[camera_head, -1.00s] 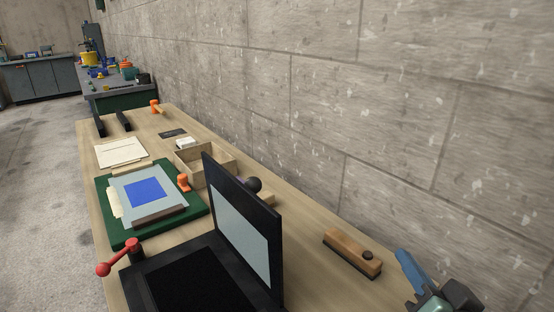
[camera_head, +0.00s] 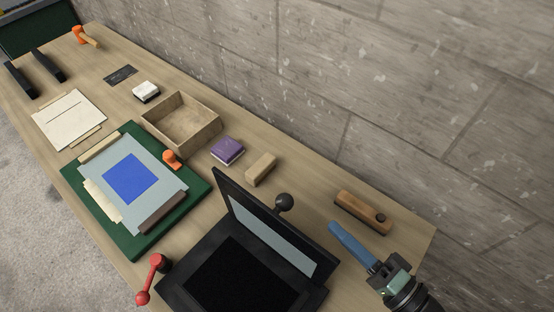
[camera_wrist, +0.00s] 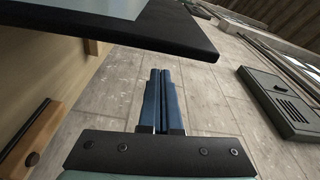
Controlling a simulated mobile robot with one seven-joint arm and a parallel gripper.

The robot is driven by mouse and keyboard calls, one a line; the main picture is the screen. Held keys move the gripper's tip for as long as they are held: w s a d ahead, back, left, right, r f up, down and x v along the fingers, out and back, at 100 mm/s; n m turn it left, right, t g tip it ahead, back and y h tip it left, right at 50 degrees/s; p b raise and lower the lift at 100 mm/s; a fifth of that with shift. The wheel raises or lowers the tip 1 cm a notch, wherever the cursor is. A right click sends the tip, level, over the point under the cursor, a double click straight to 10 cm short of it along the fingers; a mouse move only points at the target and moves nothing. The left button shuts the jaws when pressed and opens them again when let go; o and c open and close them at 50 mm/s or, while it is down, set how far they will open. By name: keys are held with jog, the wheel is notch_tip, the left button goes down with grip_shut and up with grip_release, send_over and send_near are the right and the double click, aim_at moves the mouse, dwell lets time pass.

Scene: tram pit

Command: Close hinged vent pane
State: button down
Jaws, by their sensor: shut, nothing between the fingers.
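The hinged pane (camera_head: 275,238) has a black frame around a pale grey panel. It stands raised and tilted on its black base frame (camera_head: 172,290), and a dark round knob (camera_head: 284,202) shows behind its top edge. My gripper (camera_head: 335,228) is to the right of the pane, its blue fingers shut and empty, with a visible gap to the pane in the head view. In the wrist view, the shut fingers (camera_wrist: 160,75) point forward below a dark slab edge (camera_wrist: 150,30), which looks like the pane. I see no contact.
A wooden block with a dark knob (camera_head: 363,212) lies behind my gripper near the wall. A red-knobbed lever (camera_head: 151,280) stands left of the base frame. A green board (camera_head: 135,250), an open wooden box (camera_head: 207,133), a purple block (camera_head: 228,150) and a tan block (camera_head: 261,169) lie farther along.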

aim_at(280, 224)
jog(key=p+x, duration=0.3)
jog(key=x, duration=0.7)
jog(key=shift+r, duration=0.1)
